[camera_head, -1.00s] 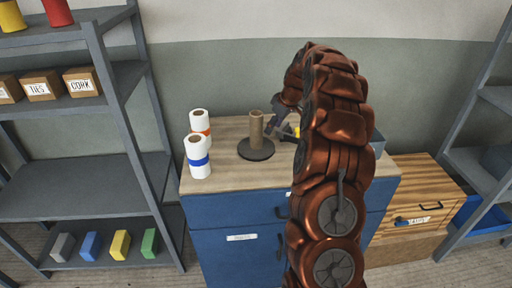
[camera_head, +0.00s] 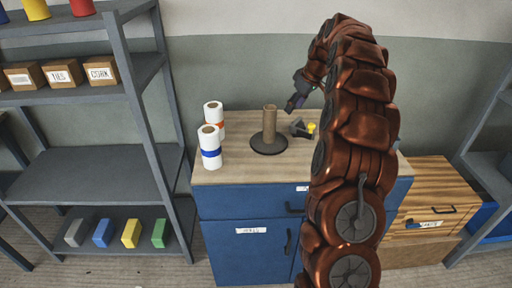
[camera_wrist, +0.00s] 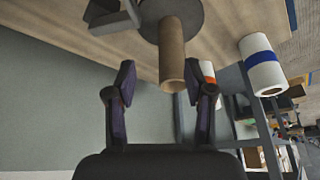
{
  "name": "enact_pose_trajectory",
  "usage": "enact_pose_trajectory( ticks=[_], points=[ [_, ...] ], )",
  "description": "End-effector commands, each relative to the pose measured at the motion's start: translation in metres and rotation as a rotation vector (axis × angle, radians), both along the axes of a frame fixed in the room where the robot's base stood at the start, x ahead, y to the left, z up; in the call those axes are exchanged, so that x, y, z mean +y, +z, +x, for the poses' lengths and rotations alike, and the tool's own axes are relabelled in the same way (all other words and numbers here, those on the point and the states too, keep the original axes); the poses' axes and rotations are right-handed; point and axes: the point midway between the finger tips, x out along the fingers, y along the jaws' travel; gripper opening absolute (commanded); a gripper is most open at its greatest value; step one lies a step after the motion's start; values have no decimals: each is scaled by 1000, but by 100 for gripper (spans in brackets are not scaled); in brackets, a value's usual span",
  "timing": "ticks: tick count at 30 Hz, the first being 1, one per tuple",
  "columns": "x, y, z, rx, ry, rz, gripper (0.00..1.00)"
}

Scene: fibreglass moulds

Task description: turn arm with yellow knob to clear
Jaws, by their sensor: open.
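An upright brown tube (camera_head: 269,125) stands on a round dark base (camera_head: 268,148) on the cabinet top. In the wrist view the two fingers of my gripper (camera_wrist: 163,96) are spread and empty. The tube (camera_wrist: 172,58) shows beyond and between them. A dark grey piece (camera_wrist: 110,17), seemingly the arm, is at the upper left; the yellow knob is not visible there.
Two white rolls, one with a blue band (camera_head: 209,148) and one with an orange band (camera_head: 214,116), stand left of the tube. The wooden cabinet top (camera_head: 238,175) is clear in front. A grey shelf (camera_head: 140,110) stands at left, a wooden drawer unit (camera_head: 425,190) at right.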

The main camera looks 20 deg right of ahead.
Motion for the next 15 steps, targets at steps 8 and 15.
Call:
enact_pose_trajectory(
  ticks=[8, 15],
  points=[
    [29, 2, -8, 27, 1, 20, 53],
    [61, 7, -20, 52, -2, 37, 53]
  ],
)
